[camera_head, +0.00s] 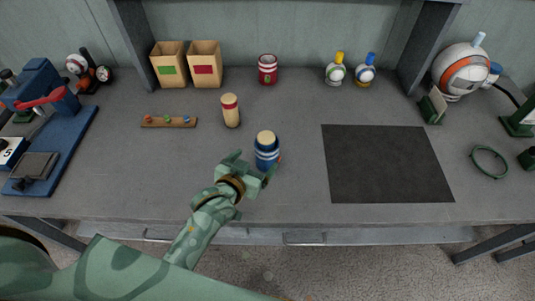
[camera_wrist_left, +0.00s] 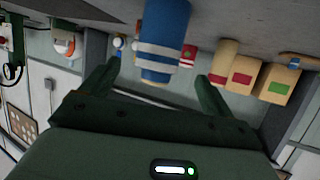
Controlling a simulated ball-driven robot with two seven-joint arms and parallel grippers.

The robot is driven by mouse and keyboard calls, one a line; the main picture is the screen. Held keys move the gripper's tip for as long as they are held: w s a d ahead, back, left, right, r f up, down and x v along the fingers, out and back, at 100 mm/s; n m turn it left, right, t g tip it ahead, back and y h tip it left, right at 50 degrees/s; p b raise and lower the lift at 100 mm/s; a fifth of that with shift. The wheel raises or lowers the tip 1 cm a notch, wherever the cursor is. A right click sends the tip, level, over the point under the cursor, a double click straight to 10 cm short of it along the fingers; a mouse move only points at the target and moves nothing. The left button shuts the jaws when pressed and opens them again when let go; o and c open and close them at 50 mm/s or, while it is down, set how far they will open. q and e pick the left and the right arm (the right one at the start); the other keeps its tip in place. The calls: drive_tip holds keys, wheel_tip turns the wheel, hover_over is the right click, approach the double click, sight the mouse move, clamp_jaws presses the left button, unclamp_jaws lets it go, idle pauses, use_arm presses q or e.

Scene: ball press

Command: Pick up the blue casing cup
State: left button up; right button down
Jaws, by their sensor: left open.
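The blue casing cup (camera_head: 267,155) stands upright on the grey bench, blue with white bands and a cream top. My left gripper (camera_head: 252,165) is open just in front of it, low over the bench. In the left wrist view, which is upside down, the cup (camera_wrist_left: 163,38) shows between the two spread fingers (camera_wrist_left: 157,72), a little beyond their tips. I see no finger closed on it. My right gripper is in neither view.
A cream and red cylinder (camera_head: 231,112) stands behind and left of the cup. A small wooden strip (camera_head: 168,122) with coloured knobs lies further left. A dark mat (camera_head: 385,165) lies to the right. Boxes (camera_head: 168,65) and a red cup (camera_head: 267,70) stand along the back.

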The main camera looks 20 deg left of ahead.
sight(261, 154)
use_arm(q)
drive_tip(key=x, duration=0.3)
drive_tip(key=shift+w+f+b, duration=0.1)
drive_tip(key=shift+f+b, duration=0.1)
drive_tip(key=shift+b, duration=0.1)
drive_tip(key=shift+w, duration=0.25)
drive_tip(key=shift+w+f, duration=0.15)
drive_tip(key=shift+w, duration=0.15)
drive_tip(key=b+x, duration=0.2)
drive_tip(key=x, duration=0.2)
drive_tip(key=shift+w+d, duration=0.2)
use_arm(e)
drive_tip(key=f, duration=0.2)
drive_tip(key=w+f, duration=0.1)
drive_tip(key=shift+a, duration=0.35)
use_arm(q)
drive_tip(key=shift+c, duration=1)
drive_tip(key=c, duration=0.9)
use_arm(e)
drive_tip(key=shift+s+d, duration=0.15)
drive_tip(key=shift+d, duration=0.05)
